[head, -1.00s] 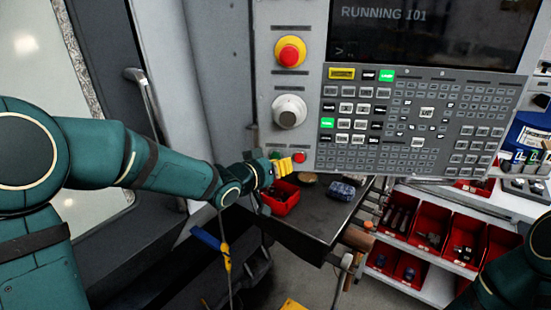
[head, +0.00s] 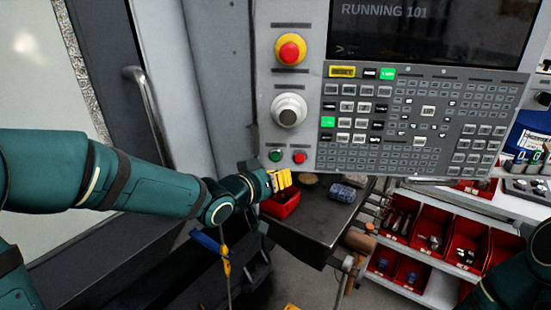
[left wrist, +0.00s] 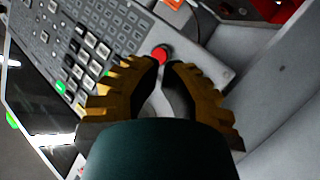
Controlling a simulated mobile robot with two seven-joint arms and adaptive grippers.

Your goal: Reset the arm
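My left gripper (head: 281,181) has yellow fingers and is just below the green button (head: 276,156) and red button (head: 299,157) at the lower left of the control panel (head: 390,165). In the left wrist view its two fingers (left wrist: 166,66) curve towards each other with a narrow gap between the tips and nothing held. The red button (left wrist: 160,53) shows just beyond the tips; I cannot tell how far off it is. Part of my right arm (head: 515,280) is at the lower right edge, its gripper outside the view.
The panel carries a red emergency stop (head: 290,50), a knob (head: 289,110) and a screen (head: 430,30) reading "RUNNING 101". Below are a red bin (head: 283,206) on a dark tray (head: 318,222). Red bins (head: 465,245) fill a rack at right. A door handle (head: 150,110) is at left.

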